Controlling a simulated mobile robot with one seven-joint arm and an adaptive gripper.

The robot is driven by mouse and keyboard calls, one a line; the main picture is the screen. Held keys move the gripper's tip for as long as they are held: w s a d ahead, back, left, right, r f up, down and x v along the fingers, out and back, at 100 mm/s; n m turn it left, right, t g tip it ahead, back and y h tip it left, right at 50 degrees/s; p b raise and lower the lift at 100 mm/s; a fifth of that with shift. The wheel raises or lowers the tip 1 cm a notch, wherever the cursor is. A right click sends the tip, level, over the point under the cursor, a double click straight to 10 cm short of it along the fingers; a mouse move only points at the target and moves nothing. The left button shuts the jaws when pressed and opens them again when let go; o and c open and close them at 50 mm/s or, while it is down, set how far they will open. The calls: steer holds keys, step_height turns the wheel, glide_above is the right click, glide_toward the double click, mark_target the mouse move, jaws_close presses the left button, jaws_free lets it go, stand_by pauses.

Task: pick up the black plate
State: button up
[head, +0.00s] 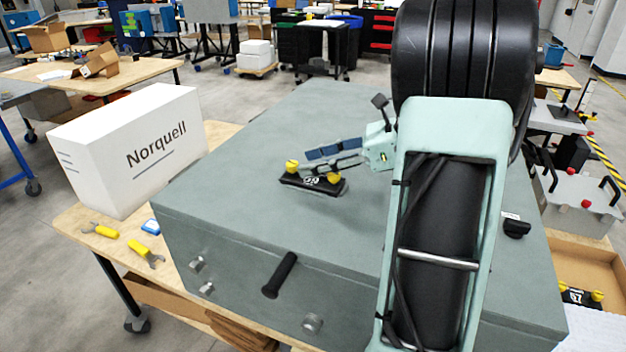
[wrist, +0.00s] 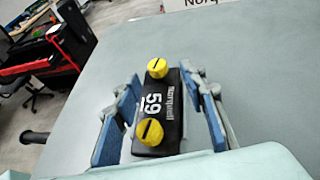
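The black plate (head: 312,185) lies on top of the large grey-green analyser housing (head: 250,150). It has two yellow knobs, one at each end, and white lettering. In the wrist view the black plate (wrist: 168,108) reads "Norquell" and "59". My gripper (wrist: 161,76) is open, with one blue-padded finger on each side of the plate. Gaps show between the pads and the plate's long sides. In the head view my gripper (head: 318,164) reaches in from the right, at the plate; its fingers partly cover the plate's far side.
A white "Norquell" box (head: 130,150) stands left of the housing on the wooden bench. Yellow-handled tools (head: 145,252) lie in front of it. A second black plate with yellow knobs (head: 578,297) lies in a cardboard tray at the lower right. The housing top around the plate is mostly clear.

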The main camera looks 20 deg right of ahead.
mark_target(295, 163)
steer(key=x, duration=0.5)
steer(key=shift+a+r+p, duration=0.25)
steer(key=shift+r+p, duration=0.05)
steer(key=shift+c, duration=0.4)
jaws_close()
